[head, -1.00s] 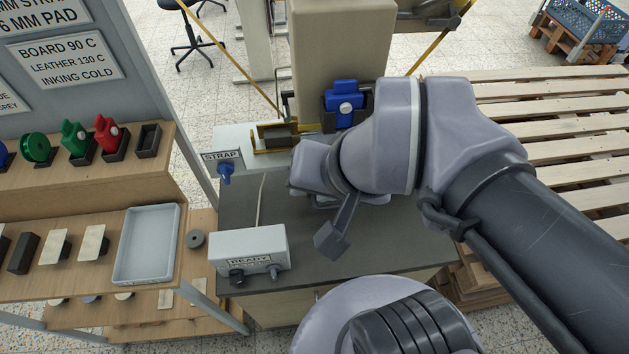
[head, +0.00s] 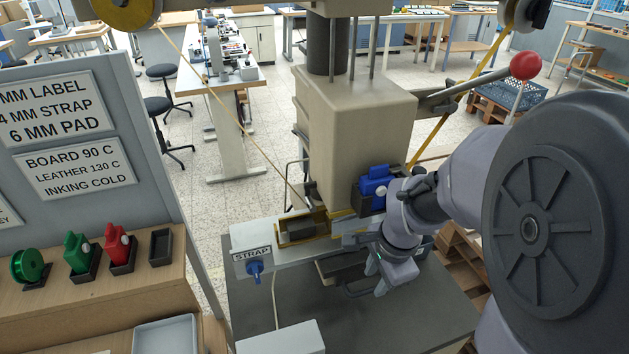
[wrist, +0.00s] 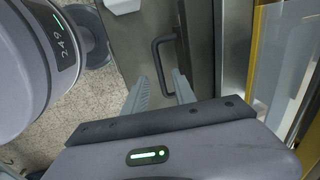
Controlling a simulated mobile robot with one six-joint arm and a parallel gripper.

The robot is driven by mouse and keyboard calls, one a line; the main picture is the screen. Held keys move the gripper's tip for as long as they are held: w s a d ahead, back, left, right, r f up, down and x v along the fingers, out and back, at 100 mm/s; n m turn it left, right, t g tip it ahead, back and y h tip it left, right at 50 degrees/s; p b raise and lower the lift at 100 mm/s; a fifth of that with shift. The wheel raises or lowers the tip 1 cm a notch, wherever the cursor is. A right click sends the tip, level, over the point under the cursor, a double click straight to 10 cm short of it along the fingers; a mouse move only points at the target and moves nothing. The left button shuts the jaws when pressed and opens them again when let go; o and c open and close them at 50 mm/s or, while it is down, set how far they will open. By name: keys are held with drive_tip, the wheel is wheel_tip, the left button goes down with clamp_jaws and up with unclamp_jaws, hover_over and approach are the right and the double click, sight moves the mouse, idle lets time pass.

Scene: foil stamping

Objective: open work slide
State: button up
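The work slide seems to be the low part under the stamping press (head: 355,130), at the front of its base. A dark block (head: 343,266) sits there. A dark U-shaped handle (wrist: 158,66) shows in the wrist view on a grey metal surface, beyond my fingertips. My gripper (wrist: 160,82) is open, its two ribbed fingers apart and pointing toward the handle, with nothing between them. In the head view my gripper (head: 375,280) is low at the press front, its fingers partly hidden by my wrist. I cannot tell whether it touches the handle.
A light grey box (head: 281,338) stands on the dark bench top (head: 425,312), which is otherwise largely clear.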

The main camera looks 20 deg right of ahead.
sight(371, 289)
drive_tip(key=f, duration=0.2)
drive_tip(key=f+b, duration=0.1)
drive_tip(key=shift+w+f, duration=0.35)
drive_tip(key=shift+f, duration=0.05)
clamp_jaws()
idle(1.1)
